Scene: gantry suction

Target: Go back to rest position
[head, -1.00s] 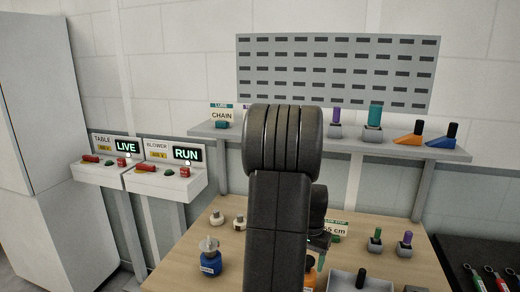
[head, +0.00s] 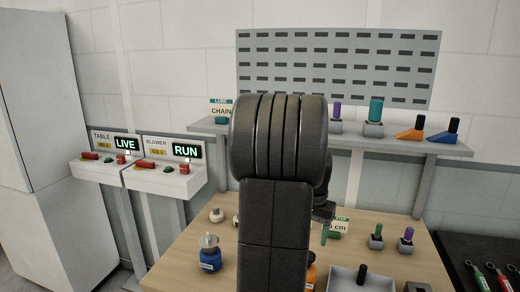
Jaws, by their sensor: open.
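My arm rises through the middle of the head view and covers much of the bench behind it. My gripper (head: 324,212) shows only in part, just right of my arm's dark links, above the wooden bench (head: 192,252). Its jaws are open. A narrow green piece shows just below it; I cannot tell whether it belongs to the gripper. A small sign ending in "cm" (head: 338,227) stands close behind it, partly covered.
A blue bottle (head: 210,256) and small white pieces stand on the bench's left. A grey tray (head: 345,279) and two holders (head: 376,238) are on its right. A shelf (head: 440,148) runs behind. TABLE and BLOWER control boxes (head: 170,182) stand left, reading LIVE and RUN.

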